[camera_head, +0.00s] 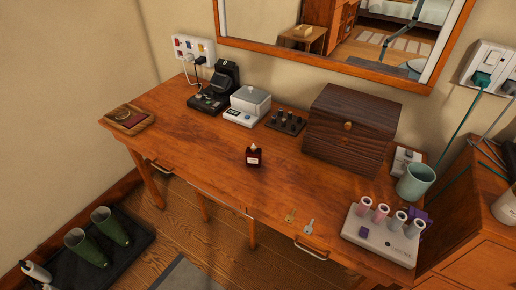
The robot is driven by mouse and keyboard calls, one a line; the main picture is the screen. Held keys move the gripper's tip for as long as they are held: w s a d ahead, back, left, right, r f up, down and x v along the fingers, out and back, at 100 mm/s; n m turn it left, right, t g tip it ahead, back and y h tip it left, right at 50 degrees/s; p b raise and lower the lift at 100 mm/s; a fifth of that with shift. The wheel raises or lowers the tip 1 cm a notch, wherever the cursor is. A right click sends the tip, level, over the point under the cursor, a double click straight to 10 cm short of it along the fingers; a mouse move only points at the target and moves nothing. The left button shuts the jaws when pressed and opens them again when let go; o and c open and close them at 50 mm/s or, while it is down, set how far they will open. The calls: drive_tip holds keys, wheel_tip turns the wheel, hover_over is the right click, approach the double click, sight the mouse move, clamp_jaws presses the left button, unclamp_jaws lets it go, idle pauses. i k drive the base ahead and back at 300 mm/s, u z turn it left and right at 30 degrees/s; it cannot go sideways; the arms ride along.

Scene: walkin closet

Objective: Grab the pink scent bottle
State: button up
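A small dark red bottle (254,157) with a pale top and a light label stands upright near the middle of the wooden table (205,150). No bottle that is plainly pink shows elsewhere; two pinkish upright cylinders, a left one (364,205) and a right one (381,212), sit in a pale rack (380,240) at the table's right end. I cannot tell whether these are bottles. My gripper is not in view.
A dark wooden chest (352,130) stands behind and right of the red bottle. A dark peg block (286,122), a scale-like device (247,105) and a black device (215,88) line the back. Keys (309,226) lie near the front edge. A green mug (416,182) stands right. Bare tabletop surrounds the bottle.

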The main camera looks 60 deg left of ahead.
sight(253, 157)
drive_tip(key=z, duration=1.1)
drive_tip(key=i, duration=0.15)
drive_tip(key=u, duration=3.6)
drive_tip(key=i, duration=0.15)
drive_tip(key=u, duration=0.95)
drive_tip(key=k, duration=1.1)
drive_tip(key=z, duration=0.65)
drive_tip(key=i, duration=0.85)
drive_tip(key=u, duration=0.05)
